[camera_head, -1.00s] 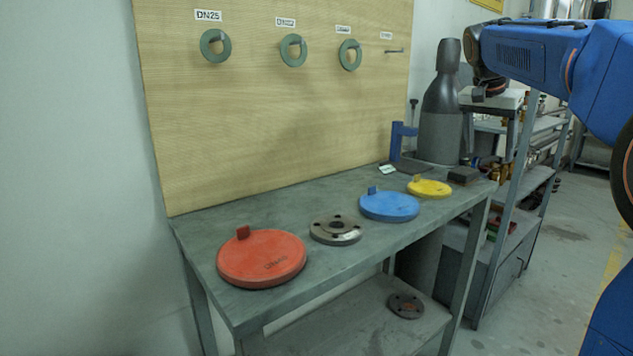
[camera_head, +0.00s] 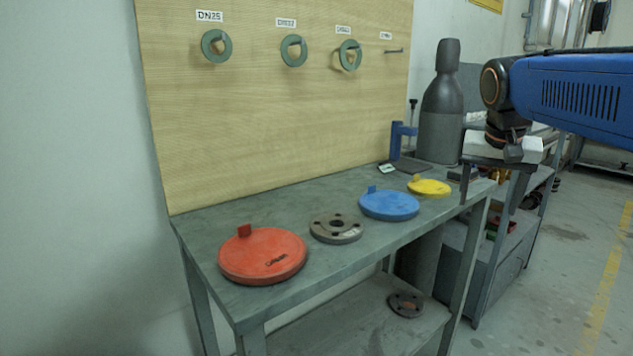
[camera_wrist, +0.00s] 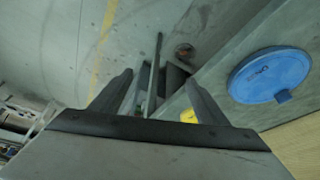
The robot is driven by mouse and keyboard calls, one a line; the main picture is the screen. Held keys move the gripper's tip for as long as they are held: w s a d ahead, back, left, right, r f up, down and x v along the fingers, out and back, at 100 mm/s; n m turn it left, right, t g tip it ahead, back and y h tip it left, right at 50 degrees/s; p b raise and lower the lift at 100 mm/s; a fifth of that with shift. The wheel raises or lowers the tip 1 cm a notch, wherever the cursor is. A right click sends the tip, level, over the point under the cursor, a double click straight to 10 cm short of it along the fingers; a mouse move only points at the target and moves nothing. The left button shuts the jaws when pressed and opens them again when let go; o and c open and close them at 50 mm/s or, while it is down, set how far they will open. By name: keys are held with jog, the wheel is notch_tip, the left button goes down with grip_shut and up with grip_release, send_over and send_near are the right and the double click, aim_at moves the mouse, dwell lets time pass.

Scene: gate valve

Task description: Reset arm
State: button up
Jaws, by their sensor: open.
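My gripper (camera_head: 490,188) is on the right of the head view, in front of the rack and near the right end of the workbench (camera_head: 290,300). Its two fingers point down and stand apart with nothing between them. The wrist view also shows my gripper (camera_wrist: 157,88) with the fingers spread and empty. In the wrist view a blue disc (camera_wrist: 270,75) lies right of the fingers, and part of a yellow disc (camera_wrist: 188,116) shows beside the right finger. I see no contact with any of these.
On the bench lie a red disc (camera_head: 262,256), a grey flange (camera_head: 336,228), the blue disc (camera_head: 389,204) and the yellow disc (camera_head: 430,187). A dark gas cylinder (camera_head: 440,115) stands behind. Green rings (camera_head: 216,46) hang on the wooden board (camera_head: 270,120). Open floor (camera_head: 575,290) lies right.

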jog(key=s+a+f+n+y, duration=0.1)
jog(key=s+a+f+n, duration=0.2)
jog(key=s+f, duration=0.8)
jog(key=s+a+f+n+t+y, duration=0.1)
jog(key=s+a+f+n, duration=0.2)
jog(key=s+f, duration=0.8)
jog(key=shift+a, duration=0.65)
